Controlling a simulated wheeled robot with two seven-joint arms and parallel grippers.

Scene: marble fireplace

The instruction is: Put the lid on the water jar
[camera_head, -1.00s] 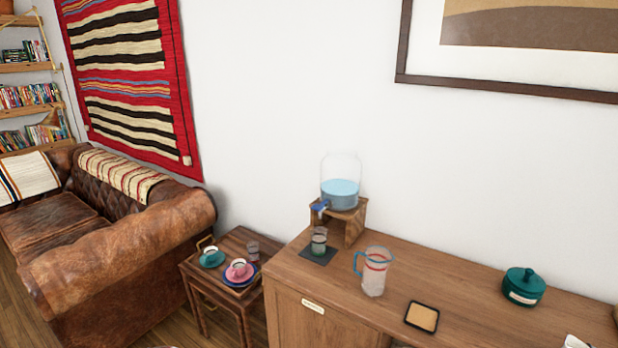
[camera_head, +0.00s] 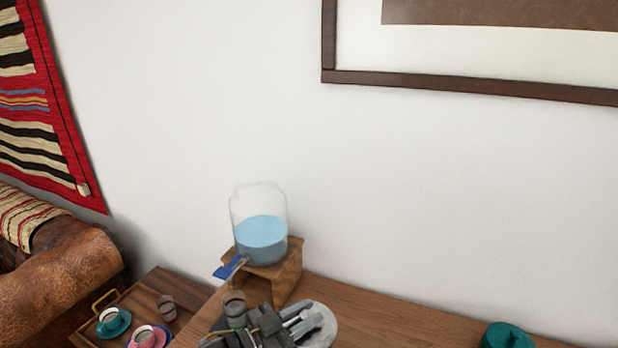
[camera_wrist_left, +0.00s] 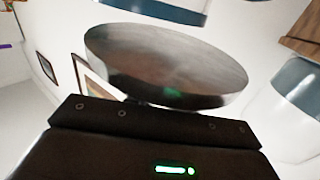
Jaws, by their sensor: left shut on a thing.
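The water jar (camera_head: 262,240) is clear, part filled with blue water, and stands upright on a wooden stand (camera_head: 285,280). Its top is uncovered. A blue tap (camera_head: 230,267) sticks out low at its front left. My left gripper (camera_head: 297,325) is low in the head view, in front of the stand and below the jar's top. It is shut on a pale grey round lid (camera_head: 322,328), which is partly hidden by the fingers. In the left wrist view the lid (camera_wrist_left: 165,62) is a broad grey disc just beyond the gripper. My right gripper is not in view.
A small glass (camera_head: 235,303) stands below the tap, close to my left gripper. A teal pot (camera_head: 506,337) is on the cabinet top (camera_head: 400,325) at right. Cups (camera_head: 110,320) stand on a low side table at left. A framed picture hangs above.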

